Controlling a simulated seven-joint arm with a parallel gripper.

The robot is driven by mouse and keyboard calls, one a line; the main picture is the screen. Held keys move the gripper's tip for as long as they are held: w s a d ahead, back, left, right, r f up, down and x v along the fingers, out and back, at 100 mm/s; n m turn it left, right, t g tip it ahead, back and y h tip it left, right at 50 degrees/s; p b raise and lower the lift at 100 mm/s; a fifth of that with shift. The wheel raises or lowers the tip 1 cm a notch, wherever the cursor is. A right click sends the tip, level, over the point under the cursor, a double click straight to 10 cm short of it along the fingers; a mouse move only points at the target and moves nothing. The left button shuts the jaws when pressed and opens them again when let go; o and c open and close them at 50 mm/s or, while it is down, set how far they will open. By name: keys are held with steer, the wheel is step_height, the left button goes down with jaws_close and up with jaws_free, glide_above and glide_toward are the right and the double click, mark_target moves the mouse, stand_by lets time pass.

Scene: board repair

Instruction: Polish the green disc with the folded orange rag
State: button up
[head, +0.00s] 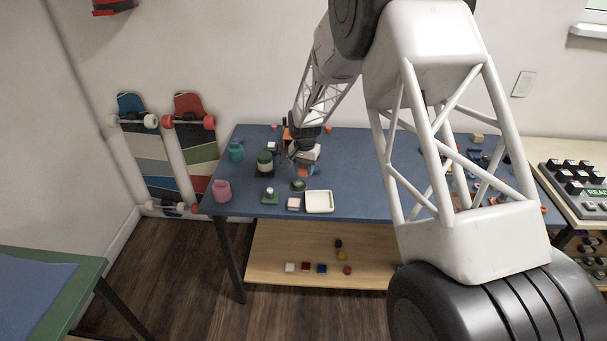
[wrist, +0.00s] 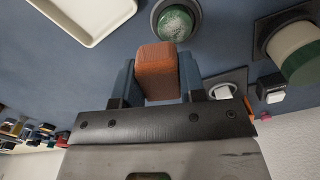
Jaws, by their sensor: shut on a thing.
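The folded orange rag (wrist: 157,73) is a thick rounded pad between the two blue fingers of my gripper (wrist: 160,82). My gripper is shut on it. In the head view my gripper (head: 304,168) is low over the table, with a bit of the orange rag (head: 303,174) under it. The green disc (wrist: 175,23) sits in a round grey holder just beyond the rag in the wrist view. Its face has pale specks. In the head view the disc (head: 299,184) is just below my gripper. I cannot tell whether rag and disc touch.
A white tray (head: 319,209) lies right of the disc on the blue table (head: 350,170). A green-and-cream jar (head: 265,163) stands to the left. A teal jar (head: 236,152) and a pink jar (head: 222,191) are farther left. A small block (head: 293,204) lies near the front edge.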

mark_target(305, 166)
steer(key=shift+r, duration=1.9)
steer(key=shift+d+f, duration=0.1)
steer(key=m, duration=0.1)
steer(key=d+f+m, duration=0.1)
steer(key=m, duration=0.2)
steer(key=shift+w+d+f, duration=0.15)
steer(key=shift+w+d, duration=0.05)
steer(key=shift+d, duration=0.05)
steer(key=d+f+m, duration=0.1)
steer(key=m, duration=0.2)
steer(key=d+f+m, duration=0.1)
steer(key=d+m, duration=0.1)
steer(key=m, duration=0.2)
steer(key=d+f+m, duration=0.1)
steer(key=m, duration=0.2)
steer(key=shift+w+d+f+m, duration=0.2)
steer(key=shift+w+f+m, duration=0.1)
steer(key=shift+w+f, duration=0.05)
steer(key=shift+w, duration=0.15)
steer(key=w+a, duration=0.1)
steer(key=w, duration=0.4)
steer(key=w+a+f, duration=0.1)
steer(key=w, duration=0.3)
steer(key=w+a, duration=0.1)
steer(key=w, duration=0.4)
steer(key=shift+w+f, duration=0.2)
steer(key=shift+w, duration=0.1)
